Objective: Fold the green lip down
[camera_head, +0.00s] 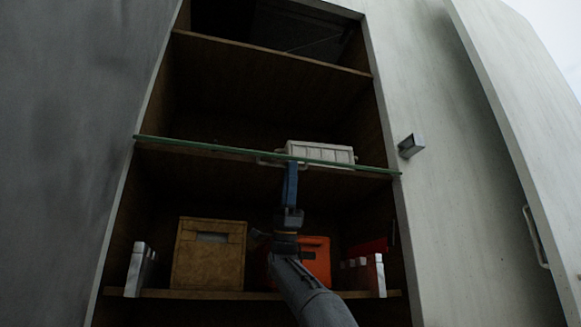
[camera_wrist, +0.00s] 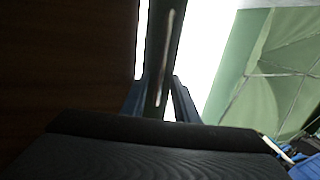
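The green lip (camera_head: 222,149) is a long thin bar along the front of the middle shelf, spanning the opening and sloping slightly down to the right in the head view. My gripper (camera_head: 290,170) is at the lip, right of its middle, reaching up from below. In the wrist view the lip (camera_wrist: 160,50) runs as a dark green strip between the two blue fingers of my gripper (camera_wrist: 159,92). The fingers lie close against both sides of it, so the gripper looks shut on the lip. The fingertips are partly hidden behind the lip.
A white crate (camera_head: 322,153) sits on the middle shelf just behind the lip. The lower shelf holds a yellow box (camera_head: 208,255) and an orange case (camera_head: 316,257). A grey metal block (camera_head: 411,145) sticks out from the right panel. An open door (camera_head: 520,140) stands at the right.

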